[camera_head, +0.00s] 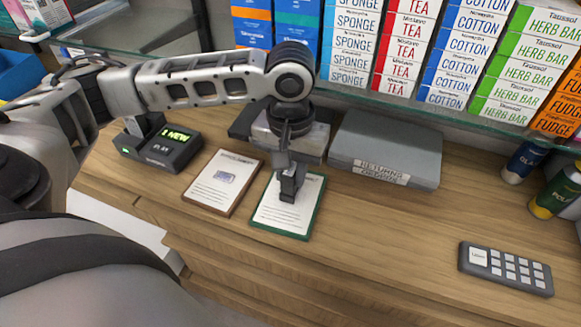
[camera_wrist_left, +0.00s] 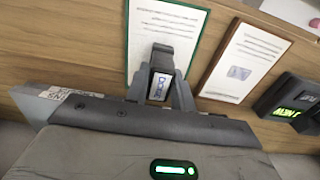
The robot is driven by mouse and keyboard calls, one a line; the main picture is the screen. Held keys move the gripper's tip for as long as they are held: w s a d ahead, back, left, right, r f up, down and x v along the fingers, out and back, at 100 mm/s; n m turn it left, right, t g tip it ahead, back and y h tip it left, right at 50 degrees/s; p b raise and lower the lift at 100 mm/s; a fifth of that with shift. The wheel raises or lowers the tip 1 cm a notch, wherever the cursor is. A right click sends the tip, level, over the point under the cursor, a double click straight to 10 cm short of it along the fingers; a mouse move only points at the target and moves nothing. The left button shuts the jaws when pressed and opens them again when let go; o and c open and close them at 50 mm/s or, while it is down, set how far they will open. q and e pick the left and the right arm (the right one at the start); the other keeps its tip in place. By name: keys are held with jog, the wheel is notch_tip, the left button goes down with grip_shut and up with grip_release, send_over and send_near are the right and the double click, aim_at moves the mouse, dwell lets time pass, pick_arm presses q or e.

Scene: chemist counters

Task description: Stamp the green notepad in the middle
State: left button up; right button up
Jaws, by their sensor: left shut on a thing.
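The green notepad (camera_head: 304,213), a white sheet with a green border, lies on the wooden counter; it also shows in the left wrist view (camera_wrist_left: 172,25). My left gripper (camera_head: 288,192) points down over the notepad. It is shut on a small dark stamp with a pale label, seen between the fingers in the left wrist view (camera_wrist_left: 160,87). The stamp's lower end is at or just above the page; I cannot tell if it touches. The gripper hides the middle of the page, so any mark under it is hidden. My right gripper is not in view.
A brown-edged notepad (camera_head: 210,197) with a small bluish mark lies left of the green one. A card terminal (camera_head: 160,148) stands further left. A grey returns box (camera_head: 385,150) sits behind to the right; a keypad (camera_head: 505,268) lies front right. The counter between is clear.

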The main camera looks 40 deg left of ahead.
pick_arm(q)
jog(key=shift+f, duration=0.65)
dwell(1.4)
jog(key=shift+r, duration=3.6)
